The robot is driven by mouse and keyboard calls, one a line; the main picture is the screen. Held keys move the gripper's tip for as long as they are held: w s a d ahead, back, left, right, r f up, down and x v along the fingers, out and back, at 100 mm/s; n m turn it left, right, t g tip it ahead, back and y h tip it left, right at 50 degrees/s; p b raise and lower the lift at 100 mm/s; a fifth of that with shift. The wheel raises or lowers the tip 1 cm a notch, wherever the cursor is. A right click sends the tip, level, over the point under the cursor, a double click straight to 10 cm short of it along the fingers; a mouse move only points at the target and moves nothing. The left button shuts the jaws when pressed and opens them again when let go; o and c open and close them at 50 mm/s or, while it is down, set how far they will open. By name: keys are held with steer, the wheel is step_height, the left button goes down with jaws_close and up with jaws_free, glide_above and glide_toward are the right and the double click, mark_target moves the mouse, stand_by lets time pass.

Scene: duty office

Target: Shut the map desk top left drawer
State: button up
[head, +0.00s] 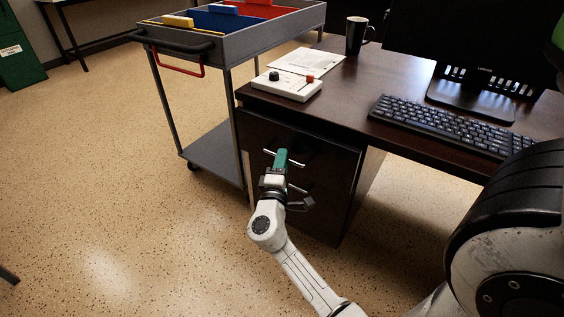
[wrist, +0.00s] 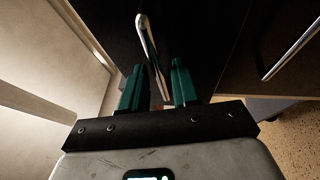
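The map desk (head: 345,95) is dark brown, with a drawer unit under its left end. The top left drawer (head: 318,150) has a dark front with a thin metal bar handle (head: 297,163). How far the drawer stands out cannot be told. My gripper (head: 281,158), with green fingers, is at this handle and hides part of it. In the wrist view, the handle (wrist: 152,50) runs between the two fingers of my gripper (wrist: 155,88). The fingers are apart, with a gap beside the bar; contact cannot be told.
A grey trolley (head: 215,155) with coloured dividers stands close to the desk's left end. On the desk are a white control box (head: 287,86), paper (head: 306,61), a black mug (head: 356,36), a keyboard (head: 440,122) and a monitor. The floor (head: 110,190) at left is clear.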

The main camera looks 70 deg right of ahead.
jaws_close()
steer(key=shift+f, duration=0.1)
stand_by(1.1)
